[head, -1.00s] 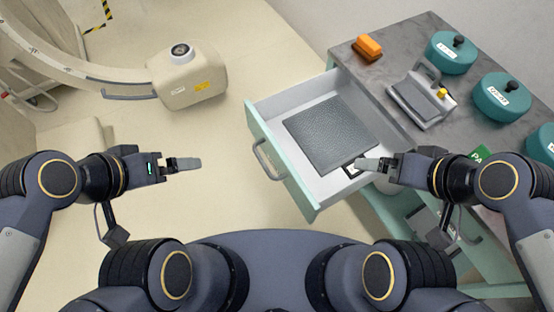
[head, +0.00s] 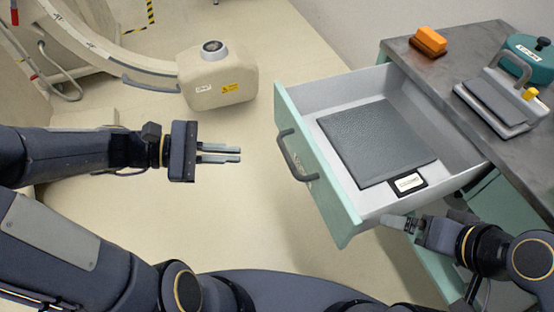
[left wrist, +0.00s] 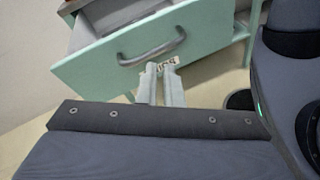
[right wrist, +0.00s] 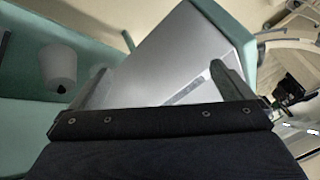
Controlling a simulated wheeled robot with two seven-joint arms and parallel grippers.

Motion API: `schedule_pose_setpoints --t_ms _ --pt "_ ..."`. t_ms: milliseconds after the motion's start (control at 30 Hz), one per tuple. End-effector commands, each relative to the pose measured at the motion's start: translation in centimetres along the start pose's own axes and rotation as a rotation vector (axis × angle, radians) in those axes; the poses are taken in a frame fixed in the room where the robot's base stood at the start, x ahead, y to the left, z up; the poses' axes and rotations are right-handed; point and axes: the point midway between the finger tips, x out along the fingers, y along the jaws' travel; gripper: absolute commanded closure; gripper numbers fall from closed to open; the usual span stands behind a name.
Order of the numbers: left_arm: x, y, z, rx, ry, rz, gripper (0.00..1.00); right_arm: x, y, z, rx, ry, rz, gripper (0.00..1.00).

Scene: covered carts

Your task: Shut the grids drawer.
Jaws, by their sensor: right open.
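The grids drawer (head: 345,215) stands pulled out from the cart, with a teal front, a grey bar handle (head: 295,157) and light inner walls. A dark textured pad (head: 375,142) and a small framed card (head: 408,184) lie inside. My left gripper (head: 240,154) is left of the drawer front, apart from the handle, its fingers slightly parted and empty. Contact is unclear.
The grey cart top (head: 440,75) holds an orange block (head: 430,40), a metal device (head: 505,95) and a teal round container (head: 535,58). A beige machine (head: 220,78) stands at the back left.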

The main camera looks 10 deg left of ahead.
Motion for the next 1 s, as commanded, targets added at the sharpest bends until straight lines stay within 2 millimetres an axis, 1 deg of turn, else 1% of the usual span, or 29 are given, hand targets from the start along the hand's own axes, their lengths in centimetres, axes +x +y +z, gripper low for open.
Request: schedule_pose_setpoints --t_ms 33,100,200,300,433,567,900,1000 --pt "0.7 0.1 -4.3 -0.110 -0.049 0.062 1.00 2.9 1.3 1.4 0.000 0.000 0.000 0.00" --pt "0.7 1.3 -6.7 -0.221 -0.106 0.138 1.00 4.1 1.9 2.1 0.000 0.000 0.000 0.00" --pt "0.5 2.5 -9.4 -0.333 -0.164 0.222 1.00 5.3 2.4 2.6 0.000 0.000 0.000 0.00" --pt "0.1 3.2 -10.9 -0.395 -0.197 0.273 1.00 5.8 2.7 2.9 0.000 0.001 0.000 0.00" --pt "0.3 3.7 -11.3 -0.420 -0.212 0.294 1.00 6.0 2.8 3.0 0.000 0.001 0.000 0.00" --pt "1.8 4.2 -11.0 -0.417 -0.213 0.291 1.00 6.3 2.9 3.1 0.000 0.001 0.000 0.00" --pt "8.6 6.3 -10.1 -0.415 -0.211 0.288 1.00 8.0 3.6 4.0 0.000 0.001 0.000 0.00" --pt "10.3 6.9 -9.8 -0.415 -0.212 0.287 1.00 8.4 3.9 4.2 0.000 0.001 0.000 0.00"
